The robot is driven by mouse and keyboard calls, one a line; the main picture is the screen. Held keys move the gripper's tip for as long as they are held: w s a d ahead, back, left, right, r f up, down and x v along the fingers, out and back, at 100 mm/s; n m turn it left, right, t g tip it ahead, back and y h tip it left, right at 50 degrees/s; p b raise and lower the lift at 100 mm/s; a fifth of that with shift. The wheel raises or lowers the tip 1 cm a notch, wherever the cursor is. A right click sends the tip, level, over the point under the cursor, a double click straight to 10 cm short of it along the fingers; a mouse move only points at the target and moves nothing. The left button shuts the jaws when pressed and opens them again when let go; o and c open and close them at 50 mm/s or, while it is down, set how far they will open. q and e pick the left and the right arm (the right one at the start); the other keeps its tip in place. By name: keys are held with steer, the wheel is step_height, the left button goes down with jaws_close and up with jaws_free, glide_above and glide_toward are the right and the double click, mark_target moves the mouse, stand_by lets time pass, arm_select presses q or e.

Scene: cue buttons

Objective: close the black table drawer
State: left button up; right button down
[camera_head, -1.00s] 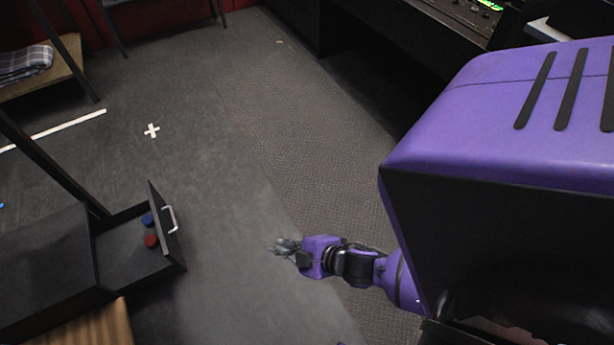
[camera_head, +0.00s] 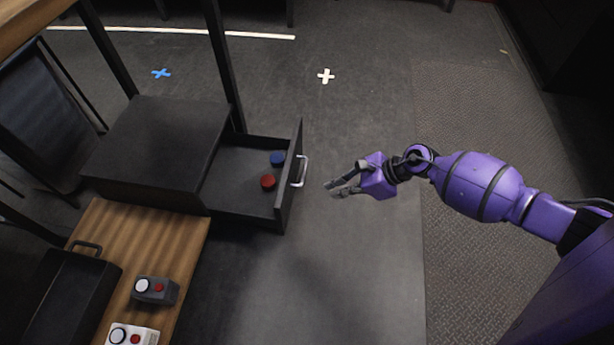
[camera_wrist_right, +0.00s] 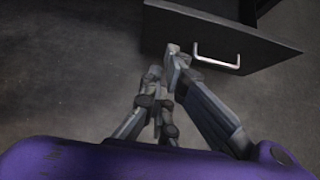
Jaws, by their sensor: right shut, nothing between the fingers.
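The black drawer (camera_head: 240,190) is pulled out to the right of its black cabinet (camera_head: 165,140) in the head view. A blue button and a red button (camera_head: 268,182) are inside it. Its front panel (camera_head: 290,185) carries a pale metal handle (camera_head: 300,171). My right gripper (camera_head: 332,188) is shut and empty, a little to the right of the handle with a small gap. In the right wrist view the closed fingers (camera_wrist_right: 170,62) point toward the drawer front (camera_wrist_right: 255,42) and its handle (camera_wrist_right: 217,62); contact cannot be told there. My left gripper is not in view.
A wooden surface (camera_head: 165,235) below the cabinet holds a black tray (camera_head: 70,295), a dark box with buttons (camera_head: 155,290) and a white one (camera_head: 132,335). Table legs rise at the left. The floor around the gripper is clear, with a white cross (camera_head: 326,76).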

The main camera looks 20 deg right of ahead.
arm_select(q)
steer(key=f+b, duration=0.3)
steer(key=b, duration=0.1)
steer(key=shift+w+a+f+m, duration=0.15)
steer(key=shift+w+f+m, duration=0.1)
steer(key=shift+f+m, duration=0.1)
arm_select(e)
steer(key=w+a+r+x, duration=0.1)
steer(key=r+x, duration=0.1)
steer(key=x, duration=1)
steer(key=shift+w+a+f, duration=0.2)
steer(key=shift+a+f, duration=0.05)
steer(key=shift+a, duration=0.25)
steer(key=shift+a, duration=0.1)
